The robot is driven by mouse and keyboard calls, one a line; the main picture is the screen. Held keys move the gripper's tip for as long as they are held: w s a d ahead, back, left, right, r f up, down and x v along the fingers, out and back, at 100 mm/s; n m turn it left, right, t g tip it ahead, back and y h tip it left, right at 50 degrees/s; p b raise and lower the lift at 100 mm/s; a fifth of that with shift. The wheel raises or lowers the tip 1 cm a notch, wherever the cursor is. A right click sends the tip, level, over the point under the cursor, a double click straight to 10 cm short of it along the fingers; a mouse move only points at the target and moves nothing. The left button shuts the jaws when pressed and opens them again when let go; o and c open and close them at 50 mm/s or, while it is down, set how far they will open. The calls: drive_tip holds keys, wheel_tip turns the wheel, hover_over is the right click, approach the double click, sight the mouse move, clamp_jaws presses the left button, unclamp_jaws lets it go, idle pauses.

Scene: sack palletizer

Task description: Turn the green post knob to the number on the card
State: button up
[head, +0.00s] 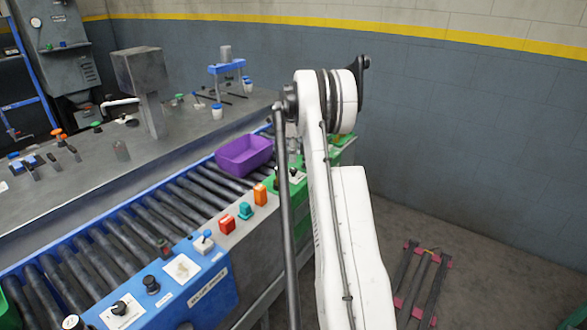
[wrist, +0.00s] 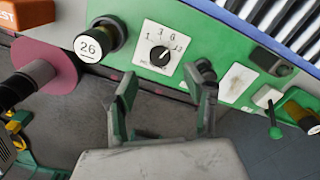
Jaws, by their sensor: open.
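In the wrist view a green panel (wrist: 222,60) carries a black knob (wrist: 159,54) on a white dial plate with numbers around it; 1, 3, 6 and 12 seem readable. The knob's pointer mark is too small to read surely. My gripper (wrist: 163,84) is open and empty, its two fingers apart just below the dial plate, with the knob between their lines and not held. A pale plate (wrist: 237,82) right of the dial may be the card; I can read no number on it. In the head view the green panel (head: 340,149) is partly hidden behind my arm.
A black round fitting marked 26 (wrist: 98,42) stands left of the dial. A pink disc (wrist: 55,70) is at left. A purple bin (head: 243,156) stands on the roller conveyor (head: 150,222); the blue panel (head: 200,300) is nearer.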

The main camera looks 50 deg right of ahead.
sight(293, 169)
wheel_tip(293, 169, down, 7)
drive_tip(key=shift+r, duration=0.2)
drive_tip(key=shift+c, duration=0.5)
drive_tip(key=c, duration=1)
